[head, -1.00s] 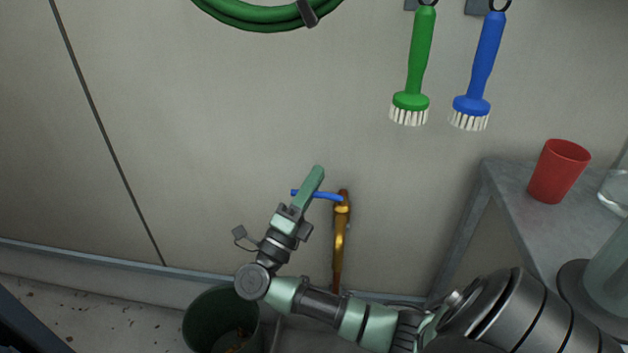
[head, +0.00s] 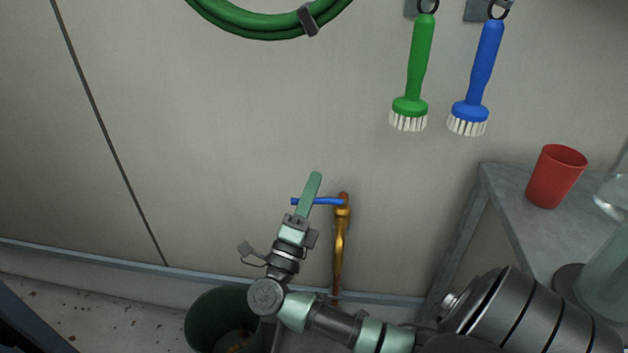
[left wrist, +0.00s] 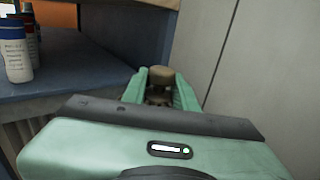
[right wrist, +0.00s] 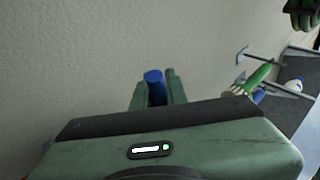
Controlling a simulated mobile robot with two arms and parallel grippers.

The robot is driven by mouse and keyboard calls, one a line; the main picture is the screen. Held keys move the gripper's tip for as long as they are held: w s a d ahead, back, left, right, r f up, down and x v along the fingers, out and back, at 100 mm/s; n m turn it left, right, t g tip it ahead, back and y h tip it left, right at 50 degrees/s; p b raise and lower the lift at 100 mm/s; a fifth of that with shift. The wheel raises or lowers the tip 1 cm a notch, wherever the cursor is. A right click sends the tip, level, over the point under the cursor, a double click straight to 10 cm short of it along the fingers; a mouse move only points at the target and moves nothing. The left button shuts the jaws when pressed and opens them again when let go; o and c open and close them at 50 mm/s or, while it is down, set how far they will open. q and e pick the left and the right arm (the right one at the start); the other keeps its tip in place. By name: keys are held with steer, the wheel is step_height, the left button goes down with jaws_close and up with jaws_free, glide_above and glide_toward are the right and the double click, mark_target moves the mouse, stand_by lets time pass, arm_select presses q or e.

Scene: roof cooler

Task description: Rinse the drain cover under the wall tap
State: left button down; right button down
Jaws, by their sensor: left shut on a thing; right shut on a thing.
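The wall tap (head: 341,235) is a brass-coloured pipe low on the wall with a blue lever (head: 328,201) pointing left. My right gripper (head: 313,184) is shut on this lever; in the right wrist view the blue lever end (right wrist: 154,78) shows between the fingers. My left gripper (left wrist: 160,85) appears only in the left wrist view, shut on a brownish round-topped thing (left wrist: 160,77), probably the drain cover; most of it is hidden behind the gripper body. I cannot see water running from the tap.
A dark green bucket (head: 208,318) stands on the floor left of the tap, partly behind my right arm. A grey table (head: 508,180) at right holds a red cup (head: 556,176). Green (head: 418,65) and blue (head: 479,70) brushes and a green hose (head: 262,27) hang above.

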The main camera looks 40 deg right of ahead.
steer(key=shift+a+f+t, duration=0.1)
steer(key=shift+t, duration=0.3)
steer(key=c, duration=1.4)
jaws_free()
steer(key=shift+c, duration=0.2)
steer(key=b+v, duration=0.1)
steer(key=v, duration=1.1)
steer(key=shift+a, duration=0.1)
